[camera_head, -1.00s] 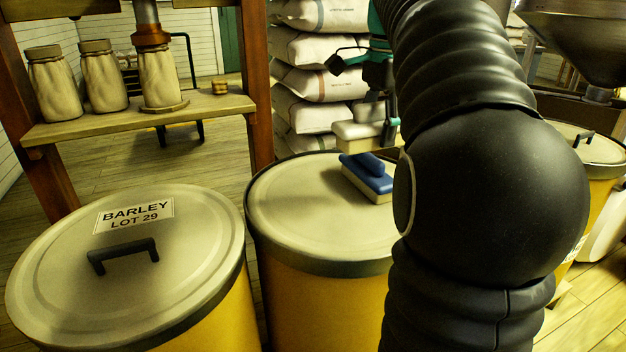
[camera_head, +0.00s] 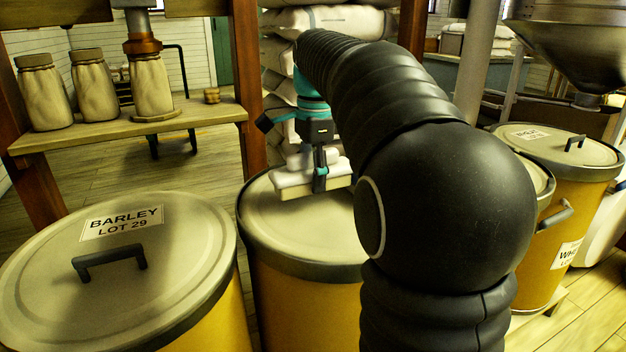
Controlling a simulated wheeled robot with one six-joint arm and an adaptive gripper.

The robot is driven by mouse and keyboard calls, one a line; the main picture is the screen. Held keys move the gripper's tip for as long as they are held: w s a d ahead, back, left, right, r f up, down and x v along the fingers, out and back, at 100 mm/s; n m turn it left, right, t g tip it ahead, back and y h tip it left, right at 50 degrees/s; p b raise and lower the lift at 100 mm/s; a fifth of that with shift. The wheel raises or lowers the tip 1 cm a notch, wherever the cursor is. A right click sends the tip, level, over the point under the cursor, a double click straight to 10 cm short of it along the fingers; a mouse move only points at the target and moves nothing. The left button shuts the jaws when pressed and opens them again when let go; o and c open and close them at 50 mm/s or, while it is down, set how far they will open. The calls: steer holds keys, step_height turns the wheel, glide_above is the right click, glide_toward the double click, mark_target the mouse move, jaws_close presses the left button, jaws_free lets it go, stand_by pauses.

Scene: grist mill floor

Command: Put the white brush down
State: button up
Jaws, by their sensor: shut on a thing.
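My gripper (camera_head: 320,180), teal and black, is shut on the white brush (camera_head: 292,181), which has a white back and handle and pale bristles facing down. The brush is level, over the left and far part of the middle drum's lid (camera_head: 300,225). I cannot tell whether its bristles touch the lid or hang just above it. My black arm covers the right part of this lid. The blue brush seen on the lid earlier is not visible now.
The barley drum (camera_head: 130,270) with a black handle stands at front left. Other drums (camera_head: 570,165) stand at right. Stacked sacks (camera_head: 325,20) are behind the middle drum. The lid's near left part is clear.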

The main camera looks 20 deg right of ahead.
steer(key=shift+f, duration=0.35)
steer(key=shift+f, duration=0.25)
steer(key=o, duration=1.1)
steer(key=r+p, duration=0.1)
steer(key=r, duration=0.3)
steer(key=r+p, duration=0.1)
steer(key=r, duration=0.3)
steer(key=r+p, duration=0.1)
steer(key=r, duration=0.3)
steer(key=shift+s+d+r, duration=0.15)
steer(key=shift+d+r, duration=0.1)
steer(key=shift+r, duration=0.05)
